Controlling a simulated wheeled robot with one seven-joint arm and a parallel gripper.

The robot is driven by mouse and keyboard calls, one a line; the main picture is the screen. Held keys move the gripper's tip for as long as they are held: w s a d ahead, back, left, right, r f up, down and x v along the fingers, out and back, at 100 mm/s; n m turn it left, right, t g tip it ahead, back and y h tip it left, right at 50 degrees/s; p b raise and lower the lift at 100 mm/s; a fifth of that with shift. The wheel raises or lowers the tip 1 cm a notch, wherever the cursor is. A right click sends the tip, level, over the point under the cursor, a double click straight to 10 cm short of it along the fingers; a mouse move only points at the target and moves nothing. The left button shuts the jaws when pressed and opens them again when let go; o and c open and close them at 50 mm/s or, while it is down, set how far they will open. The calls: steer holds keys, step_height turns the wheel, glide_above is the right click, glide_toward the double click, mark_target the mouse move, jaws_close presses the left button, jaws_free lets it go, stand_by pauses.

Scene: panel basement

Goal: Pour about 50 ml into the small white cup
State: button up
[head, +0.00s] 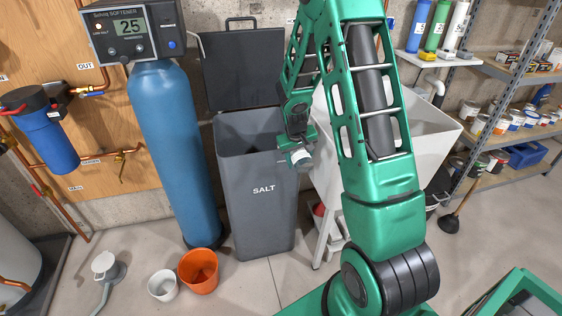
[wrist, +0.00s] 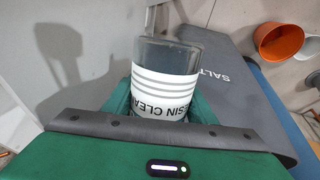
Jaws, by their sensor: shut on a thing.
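A small white cup (head: 163,285) stands upright on the floor at the lower left, just left of an orange bucket (head: 198,271). My gripper (head: 297,148) is shut on a resin cleaner container (wrist: 168,75), with a see-through grey upper part and a white striped label. In the head view the container (head: 301,158) looks small and partly hidden by my gripper, in front of the white sink. The gripper is well above and to the right of the cup. In the wrist view a pale thing, perhaps the cup, is cut off at the right edge. I cannot tell the liquid level.
A grey salt bin (head: 262,205) with its lid up stands between my gripper and the blue softener tank (head: 172,150). A white sink (head: 432,135) is behind my arm. A floor drain with a hose (head: 105,266) lies left of the cup. Shelves (head: 520,130) stand at right.

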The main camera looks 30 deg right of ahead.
steer(key=shift+d+f+t, duration=0.1)
steer(key=shift+f+t, duration=0.15)
steer(key=shift+t, duration=0.15)
steer(key=shift+f, duration=0.1)
steer(key=shift+w, duration=0.1)
steer(key=shift+r+t, duration=0.25)
steer(key=shift+t, duration=0.15)
stand_by(1.4)
